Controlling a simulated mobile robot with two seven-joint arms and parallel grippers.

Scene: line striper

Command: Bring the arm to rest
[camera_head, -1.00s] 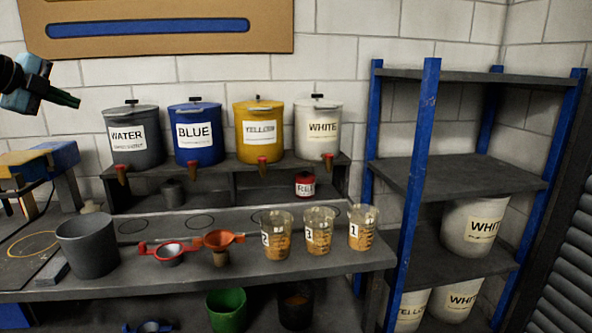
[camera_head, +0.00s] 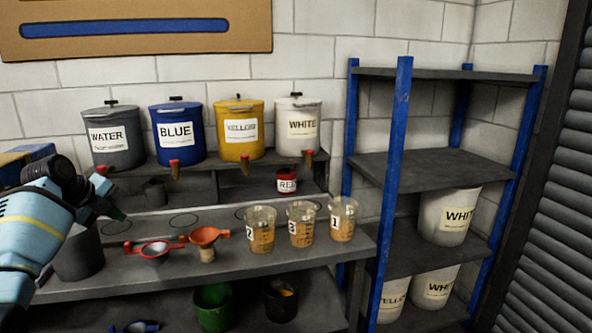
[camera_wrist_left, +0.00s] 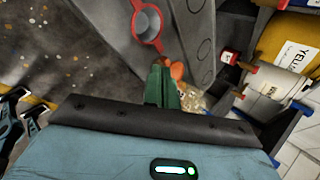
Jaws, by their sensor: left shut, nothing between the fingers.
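My left gripper (camera_head: 112,212) is at the left of the head view, over the bench near the grey bucket (camera_head: 80,255), which my arm partly hides. Its dark green fingers are shut and empty; they also show in the left wrist view (camera_wrist_left: 161,84). In that view the fingers point toward the bench, with the red-handled strainer (camera_wrist_left: 147,24) beyond them. My blue left arm (camera_head: 38,235) comes in from the left edge.
Four labelled paint tanks (camera_head: 238,132) stand on a raised shelf. Numbered cups (camera_head: 302,228), the red strainer (camera_head: 154,250) and an orange funnel (camera_head: 207,238) stand on the bench (camera_head: 120,284). A blue-posted rack (camera_head: 398,150) with white buckets is at right.

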